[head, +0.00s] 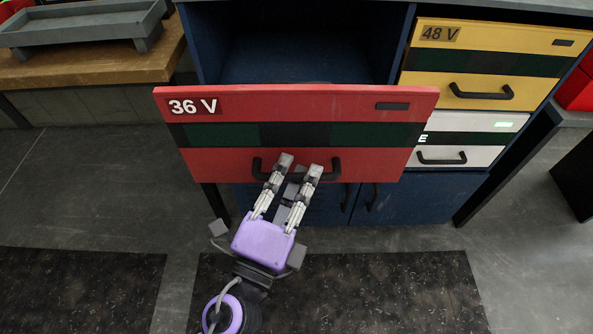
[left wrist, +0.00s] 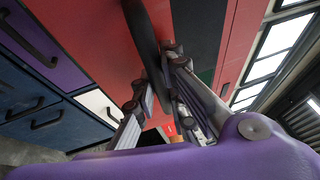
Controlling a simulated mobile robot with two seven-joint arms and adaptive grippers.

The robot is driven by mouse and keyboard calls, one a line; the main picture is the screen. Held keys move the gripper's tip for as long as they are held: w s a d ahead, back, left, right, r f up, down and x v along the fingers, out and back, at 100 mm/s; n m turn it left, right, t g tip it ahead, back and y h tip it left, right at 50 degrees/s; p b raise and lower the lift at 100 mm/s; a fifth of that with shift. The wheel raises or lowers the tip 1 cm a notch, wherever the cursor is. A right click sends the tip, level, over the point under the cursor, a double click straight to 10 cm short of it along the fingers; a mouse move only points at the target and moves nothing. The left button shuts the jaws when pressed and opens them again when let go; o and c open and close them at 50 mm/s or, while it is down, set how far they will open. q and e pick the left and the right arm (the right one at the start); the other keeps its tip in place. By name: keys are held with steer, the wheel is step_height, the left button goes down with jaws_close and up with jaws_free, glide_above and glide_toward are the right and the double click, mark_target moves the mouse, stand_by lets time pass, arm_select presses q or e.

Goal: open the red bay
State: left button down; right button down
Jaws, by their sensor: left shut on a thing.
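The red bay (head: 225,165) is a drawer front labelled 36 V with a dark green band across it. It stands forward of the dark blue cabinet, with a dark opening behind its top edge. Its black handle (head: 325,172) is low on the front. My left gripper (head: 299,168) is shut on this handle, near its middle. In the left wrist view the black handle (left wrist: 143,40) runs between the fingers (left wrist: 160,75) against the red front. My right gripper is not in view.
A yellow 48 V bay (head: 480,62) and a white bay (head: 485,124), both with black handles, are at the right. Blue doors (head: 420,200) are below. A wooden bench (head: 90,68) with a grey tray (head: 80,28) stands at the left. Dark mats lie on the floor in front.

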arm_select(q)
steer(key=c, duration=1.8)
jaws_free()
steer(key=shift+o, duration=0.2)
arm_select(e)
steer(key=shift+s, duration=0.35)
arm_select(q)
steer(key=v, duration=0.7)
steer(key=shift+s, duration=0.25)
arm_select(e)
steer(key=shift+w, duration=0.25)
arm_select(q)
steer(key=shift+a+f, duration=0.1)
